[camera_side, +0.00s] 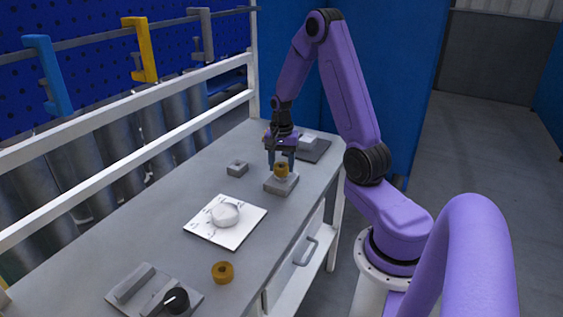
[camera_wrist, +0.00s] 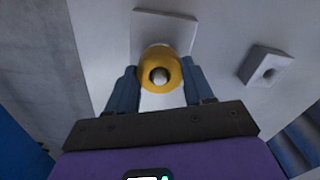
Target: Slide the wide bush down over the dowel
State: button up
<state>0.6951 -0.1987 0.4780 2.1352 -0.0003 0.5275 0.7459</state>
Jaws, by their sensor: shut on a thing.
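The held ochre bush (camera_side: 281,170) is a thick ring between the fingers of my gripper (camera_side: 281,163), directly above a grey square block (camera_side: 281,186). In the wrist view the bush (camera_wrist: 148,70) sits between the two blue fingertips of my gripper (camera_wrist: 160,70). The pale round end of the dowel (camera_wrist: 160,76) shows inside its hole, so the bush looks around or right over the dowel. How far down the bush sits is hard to tell. A second ochre ring (camera_side: 222,272) lies loose near the table's front. I cannot tell from size which ring is wider.
A small grey block with a hole (camera_side: 237,168) stands left of the gripper. A white sheet (camera_side: 205,232) carries a pale round shell (camera_side: 225,214). A grey plate with a bar and black knob (camera_side: 176,300) is at the near end. A dark tray (camera_side: 317,153) lies behind.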

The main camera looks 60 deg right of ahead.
jog(key=shift+f, duration=0.5)
jog(key=o, duration=1.3)
jog(key=shift+o, duration=0.2)
notch_tip(320, 180, up, 17)
jog(key=shift+r, duration=0.2)
jog(key=shift+a, duration=0.1)
